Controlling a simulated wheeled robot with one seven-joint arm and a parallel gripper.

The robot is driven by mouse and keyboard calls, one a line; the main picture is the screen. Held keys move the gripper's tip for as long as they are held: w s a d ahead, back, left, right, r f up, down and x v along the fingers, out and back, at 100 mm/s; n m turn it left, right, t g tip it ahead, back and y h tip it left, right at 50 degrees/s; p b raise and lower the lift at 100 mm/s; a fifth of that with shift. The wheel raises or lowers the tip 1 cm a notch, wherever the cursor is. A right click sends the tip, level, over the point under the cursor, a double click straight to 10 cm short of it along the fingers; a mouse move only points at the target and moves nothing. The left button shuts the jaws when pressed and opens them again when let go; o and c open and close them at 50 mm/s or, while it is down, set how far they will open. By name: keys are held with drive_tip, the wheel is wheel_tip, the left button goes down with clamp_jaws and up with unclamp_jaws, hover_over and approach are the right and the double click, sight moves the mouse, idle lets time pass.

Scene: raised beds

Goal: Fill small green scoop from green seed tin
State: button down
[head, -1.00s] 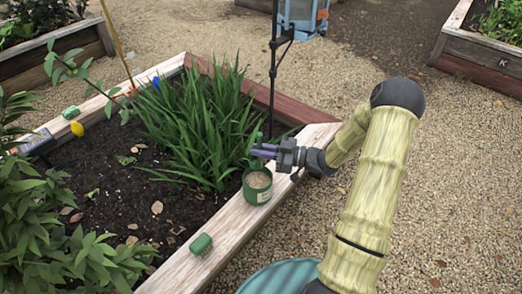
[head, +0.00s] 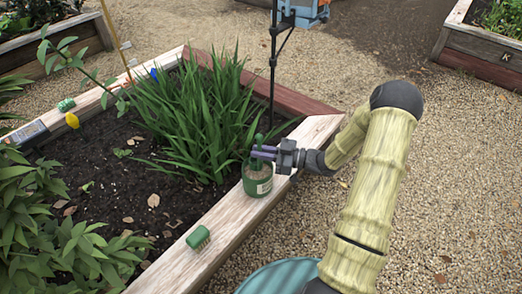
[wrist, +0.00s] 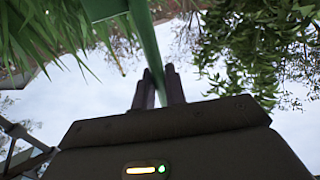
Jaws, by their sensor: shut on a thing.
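The green seed tin (head: 257,188) stands upright on the wooden rim of the raised bed, with pale tan seed at its open top. My gripper (head: 258,152) is above the tin, its purple-grey fingers pointing left and shut on the small green scoop (head: 258,139). The scoop's handle stands upright between the fingers, and its lower end reaches the tin's mouth. How deep it sits is hard to tell. In the wrist view, the fingers (wrist: 158,88) close around the scoop's green handle (wrist: 147,45). The scoop's contents cannot be seen.
A small green brush (head: 198,238) lies on the same rim (head: 218,250), left of the tin. Tall grassy leaves (head: 200,115) grow right behind the tin. A thin dark post (head: 273,70) rises behind my gripper. Gravel (head: 440,200) lies open to the right.

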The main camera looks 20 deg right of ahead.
sight(261, 135)
drive_tip(key=shift+f+b, duration=1.45)
drive_tip(key=shift+f, duration=1.35)
wheel_tip(261, 135, up, 12)
drive_tip(key=p, duration=1)
drive_tip(key=shift+r, duration=0.1)
